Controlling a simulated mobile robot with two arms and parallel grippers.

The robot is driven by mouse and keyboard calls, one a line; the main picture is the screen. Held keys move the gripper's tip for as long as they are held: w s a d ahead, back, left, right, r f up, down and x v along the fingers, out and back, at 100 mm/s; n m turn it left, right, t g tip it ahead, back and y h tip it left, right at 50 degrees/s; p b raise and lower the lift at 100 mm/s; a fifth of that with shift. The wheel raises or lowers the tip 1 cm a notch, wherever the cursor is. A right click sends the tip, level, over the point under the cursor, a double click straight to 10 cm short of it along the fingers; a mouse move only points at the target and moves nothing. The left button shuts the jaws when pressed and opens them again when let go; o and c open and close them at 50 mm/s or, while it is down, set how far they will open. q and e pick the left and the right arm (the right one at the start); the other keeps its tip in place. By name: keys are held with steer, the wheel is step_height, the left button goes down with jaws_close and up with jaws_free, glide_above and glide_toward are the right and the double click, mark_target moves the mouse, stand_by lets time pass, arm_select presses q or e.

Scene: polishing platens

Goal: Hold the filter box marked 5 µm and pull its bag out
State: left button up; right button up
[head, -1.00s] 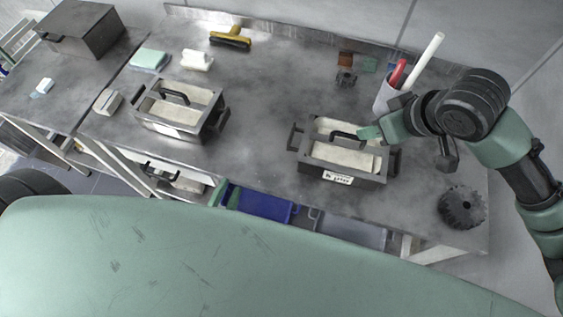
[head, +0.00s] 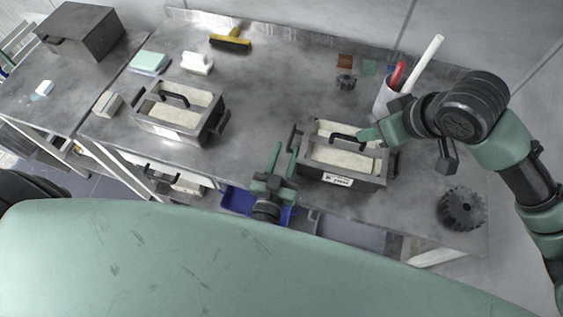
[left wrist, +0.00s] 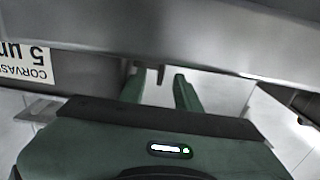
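The grey filter box (head: 352,178) stands at the right of the bench, a white label on its front. In the left wrist view, the box wall (left wrist: 200,38) has a label (left wrist: 22,62) reading "5 µm". Its pale bag (head: 330,152) sits inside, with a black handle (head: 345,138) across the top. My left gripper (head: 285,147) is open at the box's left side handle (head: 293,134); a dark piece shows between its fingertips (left wrist: 159,82). My right gripper (head: 368,134) is at the right end of the bag handle; its grip is unclear.
A second filter box (head: 165,130) with a bag stands left; its label is unreadable in the head view. A cup (head: 383,100) of tools stands behind my right gripper. A dark gear-like disc (head: 460,208) lies front right. The bench middle (head: 255,100) is clear.

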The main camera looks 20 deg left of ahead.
arm_select(q)
steer(key=shift+w, duration=2.05)
jaws_close()
stand_by(2.5)
